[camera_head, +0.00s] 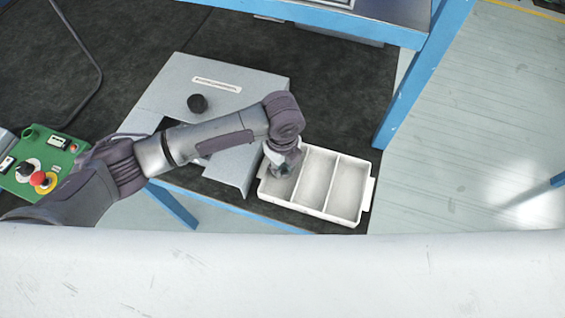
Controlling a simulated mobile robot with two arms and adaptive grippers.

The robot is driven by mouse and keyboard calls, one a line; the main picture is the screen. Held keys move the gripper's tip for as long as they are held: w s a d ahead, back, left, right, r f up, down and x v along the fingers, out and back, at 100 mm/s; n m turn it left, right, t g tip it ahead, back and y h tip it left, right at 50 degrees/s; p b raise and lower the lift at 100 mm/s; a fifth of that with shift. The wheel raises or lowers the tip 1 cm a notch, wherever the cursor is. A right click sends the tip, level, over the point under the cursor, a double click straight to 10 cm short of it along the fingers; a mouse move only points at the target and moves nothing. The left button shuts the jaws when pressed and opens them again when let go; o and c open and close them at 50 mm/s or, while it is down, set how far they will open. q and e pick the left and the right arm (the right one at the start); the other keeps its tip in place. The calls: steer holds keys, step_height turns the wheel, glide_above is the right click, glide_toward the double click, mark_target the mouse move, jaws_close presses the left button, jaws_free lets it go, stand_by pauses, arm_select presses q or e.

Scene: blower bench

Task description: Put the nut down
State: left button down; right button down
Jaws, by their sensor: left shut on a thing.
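My left gripper (283,168) points down over the left compartment of a white tray (357,216) with three compartments. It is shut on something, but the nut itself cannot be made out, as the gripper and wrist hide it. The middle and right compartments look empty. I cannot tell whether the fingertips touch the tray floor. My right gripper is not in view.
A grey metal housing (262,88) with a black knob (198,103) stands left of the tray on the dark bench mat (131,62). A green control panel (58,150) with a red button is at the left. A blue frame post (412,84) rises behind the tray, to the right.

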mark_target(283, 168)
arm_select(q)
steer(key=shift+f, duration=0.2)
steer(key=c, duration=1)
jaws_free()
steer(key=shift+f, duration=0.1)
steer(key=shift+o, duration=0.7)
step_height(283, 168, up, 12)
steer(key=shift+b, duration=0.4)
